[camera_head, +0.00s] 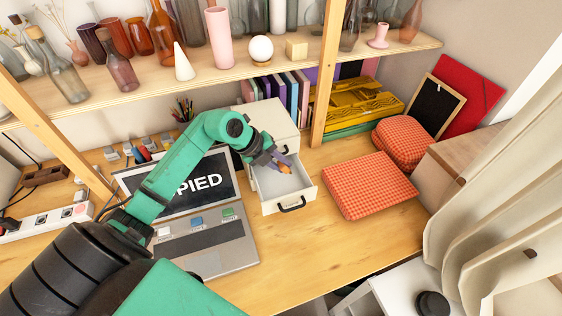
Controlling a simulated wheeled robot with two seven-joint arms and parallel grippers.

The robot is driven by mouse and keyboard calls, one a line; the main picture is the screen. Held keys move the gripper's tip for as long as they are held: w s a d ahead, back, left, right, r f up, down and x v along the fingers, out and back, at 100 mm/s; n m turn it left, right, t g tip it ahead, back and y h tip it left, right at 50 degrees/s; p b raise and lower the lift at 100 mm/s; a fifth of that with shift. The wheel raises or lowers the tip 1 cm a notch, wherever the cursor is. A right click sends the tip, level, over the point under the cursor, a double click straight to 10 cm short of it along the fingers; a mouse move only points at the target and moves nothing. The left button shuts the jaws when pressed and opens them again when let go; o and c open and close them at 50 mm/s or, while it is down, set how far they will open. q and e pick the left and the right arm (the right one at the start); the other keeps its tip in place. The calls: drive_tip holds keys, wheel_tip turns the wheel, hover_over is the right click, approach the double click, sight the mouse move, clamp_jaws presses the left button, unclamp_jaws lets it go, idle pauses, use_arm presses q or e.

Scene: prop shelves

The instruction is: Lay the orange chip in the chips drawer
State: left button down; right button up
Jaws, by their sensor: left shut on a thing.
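The small orange chip (285,168) shows at the tip of my left gripper (277,161), which is shut on it. The gripper and chip appear over the rear part of an open white drawer (301,199) with a dark handle. I cannot tell how high the chip is above the drawer floor. The drawer slides out of a white cabinet (272,121) on the wooden desk. The part of the drawer that shows looks empty; my gripper hides its back left corner. My right gripper is out of view.
A laptop (212,262) with white, blue and green pieces on it lies left of the drawer, under my arm. Red checked cushions (368,186) lie to the right. A shelf (215,78) of glassware runs above. The desk in front of the drawer is clear.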

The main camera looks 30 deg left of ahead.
use_arm(q)
wheel_tip(320, 180, down, 6)
drive_tip(key=b, duration=0.4)
drive_tip(key=shift+f, duration=0.2)
drive_tip(key=c, duration=0.7)
unclamp_jaws()
drive_tip(key=shift+r, duration=0.1)
drive_tip(key=b+v, duration=0.3)
drive_tip(key=v, duration=1.1)
drive_tip(key=shift+r, duration=0.2)
